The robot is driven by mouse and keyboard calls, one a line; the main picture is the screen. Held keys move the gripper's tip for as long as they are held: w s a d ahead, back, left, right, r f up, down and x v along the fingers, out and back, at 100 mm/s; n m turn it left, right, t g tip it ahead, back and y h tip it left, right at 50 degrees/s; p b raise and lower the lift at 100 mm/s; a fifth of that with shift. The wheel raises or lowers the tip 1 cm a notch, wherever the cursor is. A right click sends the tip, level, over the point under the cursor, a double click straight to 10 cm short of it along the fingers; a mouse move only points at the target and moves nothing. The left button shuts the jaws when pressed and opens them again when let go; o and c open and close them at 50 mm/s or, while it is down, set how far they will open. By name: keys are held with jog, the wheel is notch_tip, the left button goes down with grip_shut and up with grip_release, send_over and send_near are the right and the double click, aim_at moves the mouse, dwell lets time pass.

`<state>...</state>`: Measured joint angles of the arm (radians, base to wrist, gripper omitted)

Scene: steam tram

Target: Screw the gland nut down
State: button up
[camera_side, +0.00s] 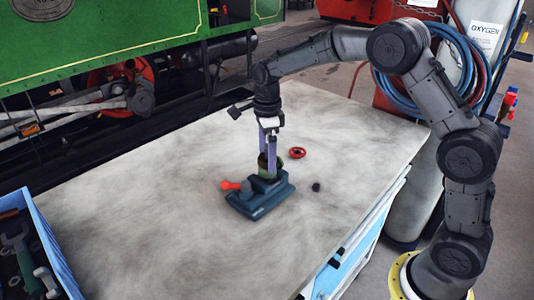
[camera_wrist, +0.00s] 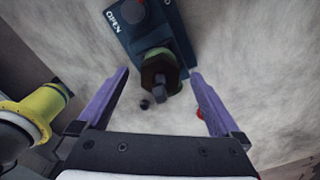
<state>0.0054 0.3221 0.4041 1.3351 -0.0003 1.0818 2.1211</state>
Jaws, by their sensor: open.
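The valve (camera_side: 262,199) is a dark blue block standing on the table, with a red-ended lever (camera_side: 232,186) at its left. In the wrist view the block (camera_wrist: 165,35) carries the word OPEN, and a dark brown hex gland nut (camera_wrist: 160,78) tops its greenish neck. My gripper (camera_side: 267,160) points down over the valve with its purple fingers apart. In the wrist view my gripper (camera_wrist: 159,74) is open, with the nut between the fingertips and a visible gap on each side. The nut is partly hidden by the fingers in the side view.
A red handwheel (camera_side: 297,152) lies on the table behind and right of the valve. A small black piece (camera_side: 316,187) lies to the right. A blue tool crate (camera_side: 40,235) stands at the left edge. Much of the pale tabletop (camera_side: 130,190) is clear.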

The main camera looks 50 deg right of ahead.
jog(key=shift+r, duration=2.35)
notch_tip(320, 180, up, 4)
jog(key=shift+s+f+t, duration=0.1)
jog(key=shift+f+t, duration=0.1)
jog(key=shift+t, duration=0.2)
jog(key=s+r+n+t, duration=0.3)
jog(key=s+r+n, duration=0.1)
jog(key=s+r, duration=0.85)
jog(key=s+f+n+t, duration=0.1)
jog(key=s+f+n, duration=0.4)
jog(key=s+n, duration=0.4)
jog(key=s+f+n, duration=0.5)
jog(key=s+n, duration=0.4)
jog(key=n, duration=0.2)
jog(key=shift+a+t, duration=0.15)
jog(key=shift+t, duration=0.25)
